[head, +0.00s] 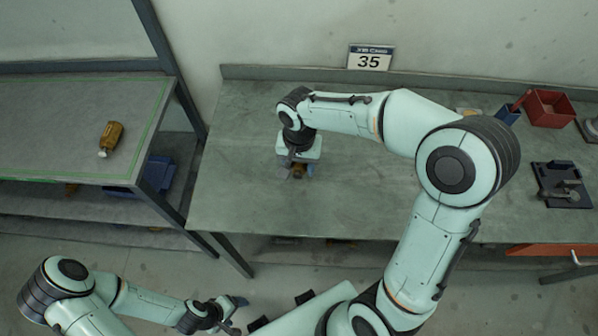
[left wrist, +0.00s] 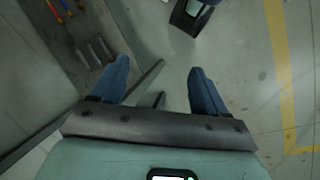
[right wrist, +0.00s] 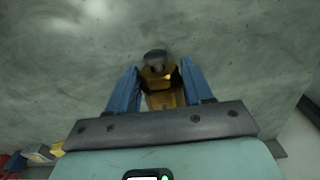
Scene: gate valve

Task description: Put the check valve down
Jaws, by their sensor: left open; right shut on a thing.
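The check valve (right wrist: 163,88) is a brass piece with a grey end. My right gripper (right wrist: 159,68) is shut on it, a blue finger on each side. In the head view, my right gripper (head: 297,172) points down over the left part of the grey workbench (head: 240,205), and only a little of the valve (head: 299,170) shows below it. Whether the valve touches the bench top I cannot tell. My left gripper (head: 236,314) is open and empty, low over the floor in front of the bench; its spread blue fingers show in the left wrist view (left wrist: 160,74).
A brass fitting (head: 111,137) lies on the green-lined table (head: 50,120) at left. The bench around my right gripper is clear.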

